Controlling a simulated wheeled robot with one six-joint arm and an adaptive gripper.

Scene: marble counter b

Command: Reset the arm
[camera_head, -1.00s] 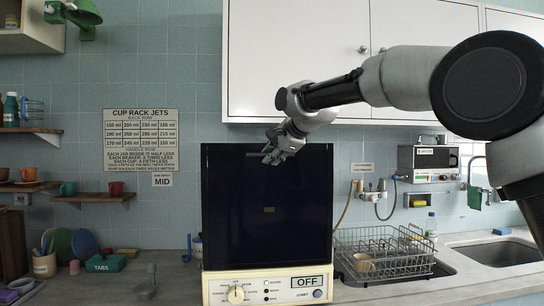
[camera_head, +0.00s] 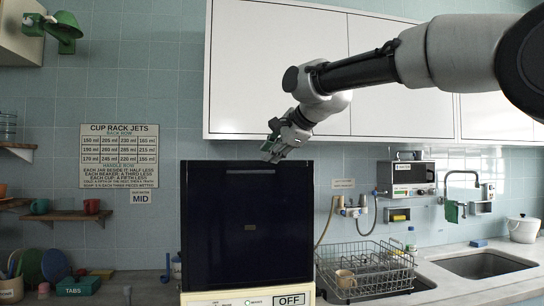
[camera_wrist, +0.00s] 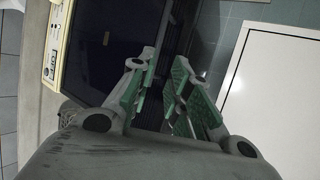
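My gripper (camera_head: 275,150) is in the air above the top right part of a dark blue, box-shaped appliance (camera_head: 246,235), below the white wall cabinet. In the wrist view my gripper (camera_wrist: 168,75) shows two green-padded fingers spread apart, with nothing between them. The appliance (camera_wrist: 98,38) lies beyond the fingers there, with its cream control panel along the left. My arm reaches in from the upper right in the head view.
A dish rack (camera_head: 365,270) with a mug (camera_head: 345,278) stands right of the appliance, then a sink (camera_head: 485,265). A chart (camera_head: 119,155) and shelves (camera_head: 65,215) are at left.

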